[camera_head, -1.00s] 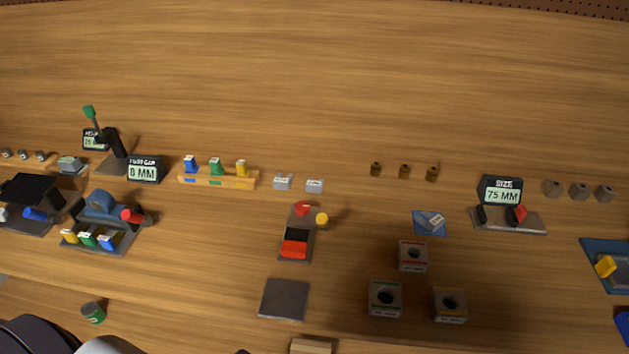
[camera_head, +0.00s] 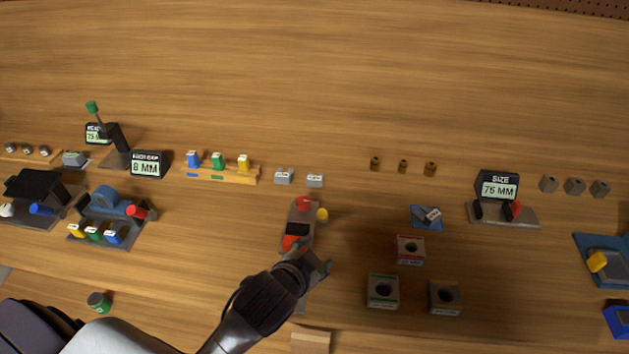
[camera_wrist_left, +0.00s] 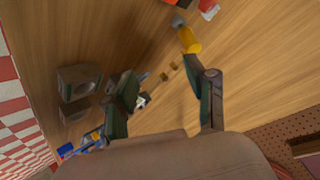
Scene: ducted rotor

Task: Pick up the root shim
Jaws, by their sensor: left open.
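No piece reads clearly as the root shim; the small labels are too blurred to read. Candidates are two light grey labelled blocks, a left one (camera_head: 283,176) and a right one (camera_head: 315,180), and a small grey labelled piece (camera_head: 432,214) on a blue mat (camera_head: 418,224). My left gripper (camera_head: 316,262) is open above the table, just in front of the black and red device (camera_head: 298,228), left of the square blocks. In the left wrist view its open fingers (camera_wrist_left: 160,76) hold nothing between them. My right gripper is not in view.
Grey square blocks with holes stand right of the gripper, such as the red-labelled one (camera_head: 410,250). A rack of coloured pieces (camera_head: 220,174), small brown cylinders (camera_head: 403,166) and a size display (camera_head: 497,185) stand farther back. The back of the table is clear.

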